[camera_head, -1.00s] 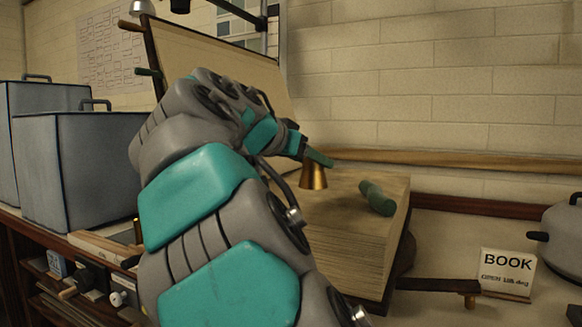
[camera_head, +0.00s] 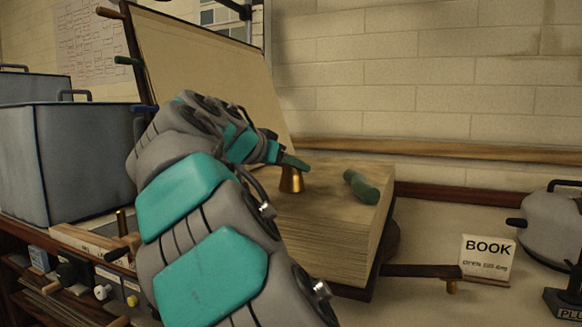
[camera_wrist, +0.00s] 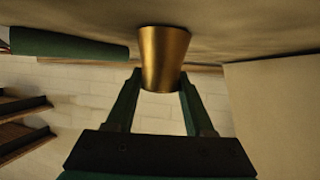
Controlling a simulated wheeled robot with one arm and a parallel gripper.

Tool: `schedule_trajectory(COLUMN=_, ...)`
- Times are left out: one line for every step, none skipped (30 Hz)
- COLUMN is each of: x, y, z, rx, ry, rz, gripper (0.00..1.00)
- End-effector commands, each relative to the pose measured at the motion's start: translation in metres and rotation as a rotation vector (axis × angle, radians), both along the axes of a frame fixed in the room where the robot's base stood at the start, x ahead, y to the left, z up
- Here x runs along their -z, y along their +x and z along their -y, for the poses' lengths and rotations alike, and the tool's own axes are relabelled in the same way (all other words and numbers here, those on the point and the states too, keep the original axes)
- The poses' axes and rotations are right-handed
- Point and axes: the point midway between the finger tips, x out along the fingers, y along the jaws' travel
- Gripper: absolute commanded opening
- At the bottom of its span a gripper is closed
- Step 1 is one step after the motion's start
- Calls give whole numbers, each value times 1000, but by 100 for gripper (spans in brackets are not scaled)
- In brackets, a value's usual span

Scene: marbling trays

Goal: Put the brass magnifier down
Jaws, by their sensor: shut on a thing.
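The brass magnifier (camera_head: 291,181) is a small gold-coloured flared cup. My gripper (camera_head: 300,163) is shut on it, with its green fingers at either side in the wrist view. The magnifier (camera_wrist: 163,60) is at or just above the top of a thick layered block (camera_head: 325,225). Whether its base touches the block is hard to tell. My arm covers the left part of the block.
A dark green cylinder (camera_head: 361,186) lies on the block, right of the magnifier. A tan board (camera_head: 205,75) leans upright behind. Grey bins (camera_head: 90,165) stand at left. A BOOK sign (camera_head: 487,257) and a grey pot (camera_head: 556,225) are at right.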

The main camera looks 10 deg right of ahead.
Motion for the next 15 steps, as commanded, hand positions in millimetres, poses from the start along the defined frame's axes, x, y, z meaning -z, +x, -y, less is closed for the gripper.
schedule_trajectory(x=2, y=0, z=0, rx=0, ry=0, rz=0, gripper=0)
schedule_trajectory(x=3, y=0, z=0, rx=0, ry=0, rz=0, gripper=0)
schedule_trajectory(x=4, y=0, z=0, rx=0, ry=0, rz=0, gripper=0)
schedule_trajectory(x=5, y=0, z=0, rx=0, ry=0, rz=0, gripper=0)
schedule_trajectory(x=4, y=0, z=0, rx=0, ry=0, rz=0, gripper=56)
schedule_trajectory(x=3, y=0, z=0, rx=0, ry=0, rz=0, gripper=61)
schedule_trajectory(x=3, y=0, z=0, rx=0, ry=0, rz=0, gripper=64)
schedule_trajectory(x=3, y=0, z=0, rx=0, ry=0, rz=0, gripper=68)
schedule_trajectory(x=3, y=0, z=0, rx=0, ry=0, rz=0, gripper=72)
schedule_trajectory(x=3, y=0, z=0, rx=0, ry=0, rz=0, gripper=76)
schedule_trajectory(x=3, y=0, z=0, rx=0, ry=1, rz=-1, gripper=79)
schedule_trajectory(x=3, y=0, z=0, rx=0, ry=1, rz=-1, gripper=83)
schedule_trajectory(x=3, y=0, z=0, rx=0, ry=1, rz=-1, gripper=83)
schedule_trajectory(x=3, y=0, z=0, rx=0, ry=1, rz=-1, gripper=83)
schedule_trajectory(x=3, y=0, z=0, rx=1, ry=1, rz=-1, gripper=83)
